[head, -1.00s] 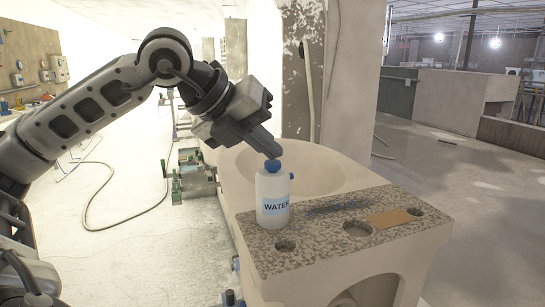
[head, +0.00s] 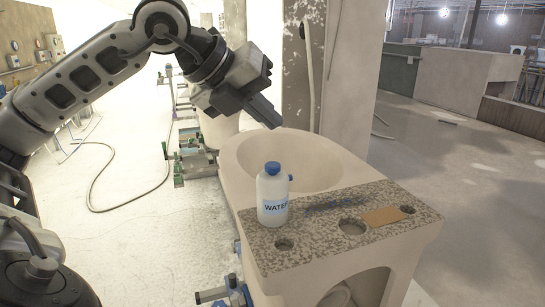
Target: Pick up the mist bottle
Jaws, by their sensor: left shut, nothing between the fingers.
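The mist bottle (head: 272,196) is white with a blue cap and a "WATER" label. It stands upright on the speckled stone ledge (head: 310,251), at the ledge's left back edge by the basin. My left gripper (head: 272,121) is shut and empty. It is above and behind the bottle in the picture, over the basin's far rim, apart from the cap. My right gripper is not in view.
The round pale basin (head: 320,165) opens behind the ledge. The ledge has several round holes, a tan flat piece (head: 388,216) and a dark bluish thin item (head: 335,204). A hose (head: 92,185) lies on the floor at left.

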